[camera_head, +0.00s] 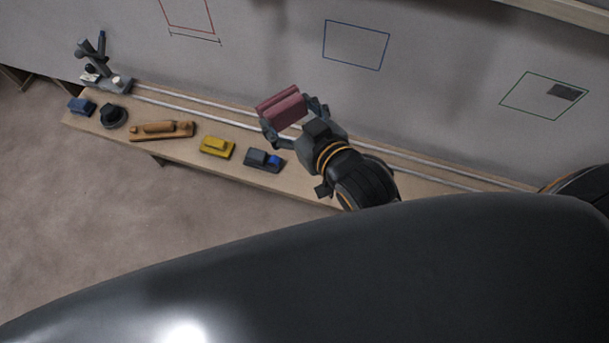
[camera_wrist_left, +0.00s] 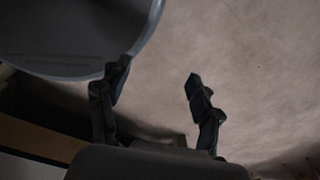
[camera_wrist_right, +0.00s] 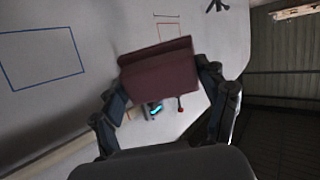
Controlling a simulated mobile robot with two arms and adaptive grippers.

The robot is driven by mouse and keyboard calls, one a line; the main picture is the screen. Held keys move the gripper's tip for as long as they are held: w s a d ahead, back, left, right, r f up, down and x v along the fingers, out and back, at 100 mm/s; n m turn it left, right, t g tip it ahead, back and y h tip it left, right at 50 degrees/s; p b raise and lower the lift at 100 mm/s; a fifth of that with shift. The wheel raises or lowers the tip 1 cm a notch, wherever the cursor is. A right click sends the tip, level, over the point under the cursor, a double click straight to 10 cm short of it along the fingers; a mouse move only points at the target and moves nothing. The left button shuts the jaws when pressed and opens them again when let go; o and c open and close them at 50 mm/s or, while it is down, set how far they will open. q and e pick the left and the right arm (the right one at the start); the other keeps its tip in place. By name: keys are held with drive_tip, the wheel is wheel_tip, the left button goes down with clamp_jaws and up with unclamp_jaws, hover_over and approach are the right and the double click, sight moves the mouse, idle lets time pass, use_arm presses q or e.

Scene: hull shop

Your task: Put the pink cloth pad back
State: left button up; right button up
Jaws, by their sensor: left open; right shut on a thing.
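The pink cloth pad (camera_head: 281,108) is a dark pink block in the head view, held above the back of the long shelf by my right gripper (camera_head: 292,122). In the right wrist view the pad (camera_wrist_right: 157,72) sits between the fingertips of my right gripper (camera_wrist_right: 160,95), which is shut on it. The grey wall panel is behind the pad. My left gripper (camera_wrist_left: 155,90) shows in the left wrist view, open and empty, with brown floor beyond it. The left gripper does not show in the head view.
The shelf (camera_head: 190,152) carries a blue block (camera_head: 82,106), a dark round tool (camera_head: 113,117), a wooden plane (camera_head: 162,130), a yellow block (camera_head: 217,147) and a grey-blue block (camera_head: 263,160). A clamp-like stand (camera_head: 97,65) is at its left end. The wall has blue (camera_head: 355,45), red and green outlines.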

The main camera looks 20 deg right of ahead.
drive_tip(key=s+a+f+n+g+b, duration=0.45)
drive_tip(key=a+f+g, duration=0.4)
drive_tip(key=f, duration=0.45)
drive_tip(key=s+d+f+n+g+h+b, duration=0.1)
drive_tip(key=s+d+f+g+h, duration=0.15)
drive_tip(key=d+f, duration=0.35)
drive_tip(key=s+d+f+n+g+h+b, duration=0.1)
drive_tip(key=s+d+f+n+g, duration=0.15)
drive_tip(key=d, duration=0.55)
drive_tip(key=shift+m+h, duration=0.25)
drive_tip(key=shift+m, duration=0.25)
drive_tip(key=w+f, duration=0.3)
drive_tip(key=w, duration=0.1)
drive_tip(key=w+f+b, duration=0.1)
drive_tip(key=w+f, duration=0.2)
drive_tip(key=w, duration=0.1)
drive_tip(key=w+f, duration=0.4)
drive_tip(key=w, duration=0.1)
drive_tip(key=shift+b, duration=0.3)
use_arm(q)
wheel_tip(320, 180, down, 9)
drive_tip(key=s+d, duration=0.1)
drive_tip(key=shift+d, duration=0.2)
use_arm(e)
drive_tip(key=shift+w+f, duration=0.15)
drive_tip(key=shift+f, duration=0.75)
drive_tip(key=shift+w+f, duration=0.1)
drive_tip(key=shift+f, duration=0.8)
use_arm(q)
drive_tip(key=shift+s, duration=0.15)
